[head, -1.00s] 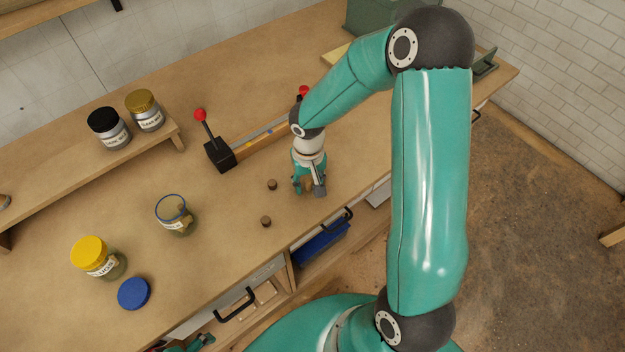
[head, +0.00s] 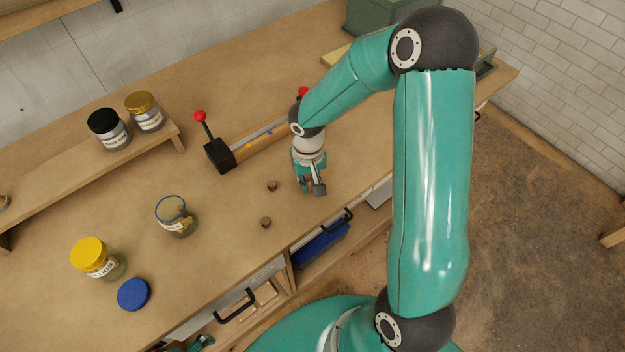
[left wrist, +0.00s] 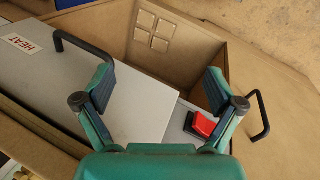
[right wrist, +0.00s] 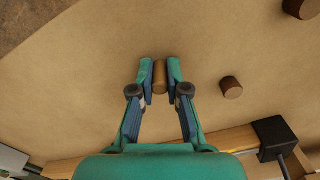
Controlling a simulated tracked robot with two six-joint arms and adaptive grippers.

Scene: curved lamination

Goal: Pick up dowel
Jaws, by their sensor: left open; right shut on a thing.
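In the right wrist view, a short brown wooden dowel (right wrist: 159,77) sits between the fingertips of my right gripper (right wrist: 159,82), which is shut on it. In the head view my right gripper (head: 313,189) points down close to the bench top, and its fingers hide the held dowel. Two more dowels stand on the bench, one (head: 272,186) just left of the gripper and one (head: 266,222) nearer the front edge. They also show in the right wrist view, a near one (right wrist: 231,88) and one at the corner (right wrist: 300,8). My left gripper (left wrist: 158,88) is open and empty above a drawer area.
Behind the right gripper lies a long wooden fixture with black red-knobbed clamps (head: 219,155). An open glass jar (head: 177,217), a yellow-lidded jar (head: 97,259) and a blue lid (head: 134,294) stand left. A drawer handle (head: 237,306) is at the front.

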